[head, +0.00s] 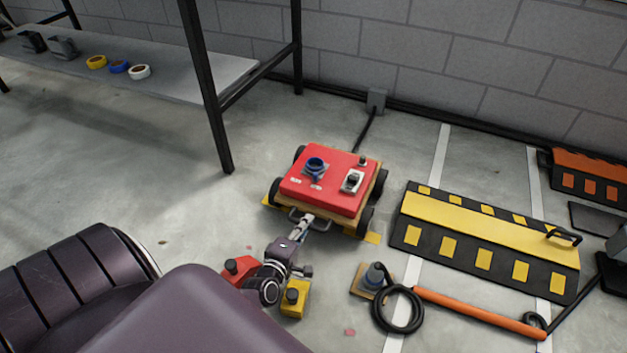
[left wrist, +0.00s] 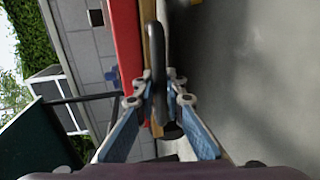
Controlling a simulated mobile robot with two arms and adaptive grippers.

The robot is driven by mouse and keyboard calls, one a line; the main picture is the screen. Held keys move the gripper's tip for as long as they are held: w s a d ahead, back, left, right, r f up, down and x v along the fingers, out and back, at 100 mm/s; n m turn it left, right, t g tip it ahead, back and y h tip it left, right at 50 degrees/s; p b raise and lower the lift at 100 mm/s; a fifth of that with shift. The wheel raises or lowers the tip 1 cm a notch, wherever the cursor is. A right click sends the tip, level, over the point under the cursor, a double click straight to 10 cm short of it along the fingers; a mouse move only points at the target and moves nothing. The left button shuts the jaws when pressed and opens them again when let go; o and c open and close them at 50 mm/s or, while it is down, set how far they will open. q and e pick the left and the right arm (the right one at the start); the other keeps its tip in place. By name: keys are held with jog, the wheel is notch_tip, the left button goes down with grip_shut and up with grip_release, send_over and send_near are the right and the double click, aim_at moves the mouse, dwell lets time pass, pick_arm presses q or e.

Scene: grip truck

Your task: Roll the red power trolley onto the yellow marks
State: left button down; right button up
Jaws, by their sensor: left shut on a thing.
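The red power trolley (head: 322,195) stands upright on dark wheels in the head view, with a blue socket and a small switch box on top. Yellow marks show on the floor at its front left (head: 268,204) and front right (head: 372,238); its body may hide more of them. My left gripper (head: 301,225) is at the trolley's near side, shut on its dark handle (head: 293,213). In the left wrist view the handle bar (left wrist: 158,70) runs between the fingers, with the red side (left wrist: 127,40) beyond. My right gripper is out of view.
A black-and-yellow ramp (head: 480,238) lies right of the trolley. A coiled cable (head: 398,310) and orange bar (head: 478,313) lie in front. A red block (head: 238,270) and yellow block (head: 294,300) flank my wrist. A shelf leg (head: 212,115) stands behind left.

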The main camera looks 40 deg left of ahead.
pick_arm(q)
jog(key=shift+s+d, duration=0.2)
jog(key=shift+s, duration=0.45)
jog(key=c, duration=2)
grip_release()
jog(key=shift+o, duration=0.2)
jog(key=v, duration=1.2)
jog(key=shift+a, duration=0.1)
